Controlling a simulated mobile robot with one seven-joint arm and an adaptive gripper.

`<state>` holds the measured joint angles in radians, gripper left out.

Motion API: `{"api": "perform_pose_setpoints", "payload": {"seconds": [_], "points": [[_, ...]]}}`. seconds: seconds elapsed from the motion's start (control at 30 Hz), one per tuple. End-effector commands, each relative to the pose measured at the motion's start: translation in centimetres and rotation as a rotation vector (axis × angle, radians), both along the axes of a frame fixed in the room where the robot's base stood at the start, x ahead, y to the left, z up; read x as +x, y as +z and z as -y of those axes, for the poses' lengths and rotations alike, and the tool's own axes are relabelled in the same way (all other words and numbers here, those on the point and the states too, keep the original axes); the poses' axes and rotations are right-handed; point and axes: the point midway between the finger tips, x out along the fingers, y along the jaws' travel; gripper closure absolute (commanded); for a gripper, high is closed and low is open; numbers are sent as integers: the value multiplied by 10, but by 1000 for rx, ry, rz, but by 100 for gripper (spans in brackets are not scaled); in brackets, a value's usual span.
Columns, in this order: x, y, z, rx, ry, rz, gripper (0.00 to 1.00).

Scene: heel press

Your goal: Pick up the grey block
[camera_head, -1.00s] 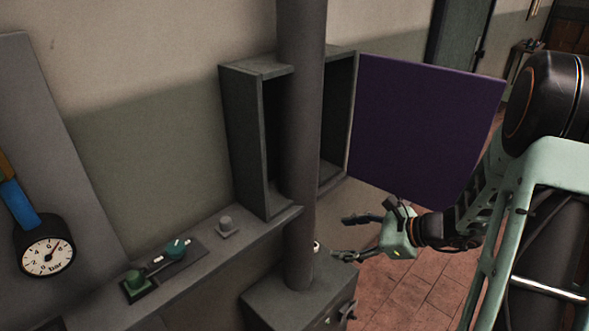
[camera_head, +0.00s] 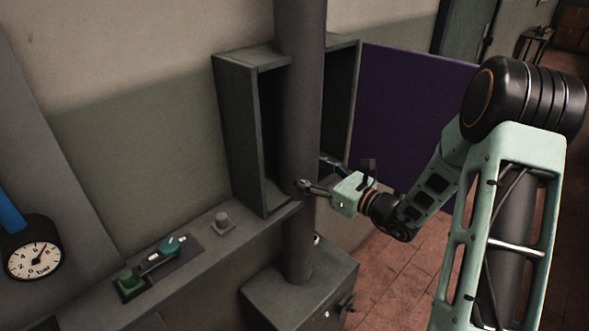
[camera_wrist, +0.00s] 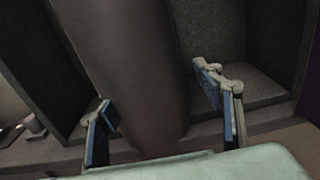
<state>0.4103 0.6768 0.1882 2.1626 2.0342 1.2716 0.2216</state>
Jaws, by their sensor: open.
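A small grey block-like piece (camera_head: 222,219) sits on a low plate on the wall ledge, left of the open cabinet. I cannot tell for sure that it is the grey block; no other clear grey block shows. A similar small grey piece shows at the left edge of the wrist view (camera_wrist: 36,123). My gripper (camera_head: 316,178) is open and empty, to the right of that piece and at the dark round pipe, in front of the cabinet. In the wrist view the pipe fills the space between the spread fingers; contact cannot be told.
The upright pipe (camera_head: 298,120) rises from a grey box (camera_head: 290,300) and partly hides the cabinet (camera_head: 236,140). The cabinet's purple door (camera_head: 400,120) stands open to the right. A green lever unit (camera_head: 150,265) lies left along the ledge, with a pressure gauge (camera_head: 35,260) beyond.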

Motion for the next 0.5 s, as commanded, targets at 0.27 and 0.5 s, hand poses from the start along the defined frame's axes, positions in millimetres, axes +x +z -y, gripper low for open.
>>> {"api": "perform_pose_setpoints", "payload": {"seconds": [0.27, 0.5], "points": [[27, -4, -30, -1, 4, 1, 39], [33, -5, -34, -1, 1, -1, 39]]}}
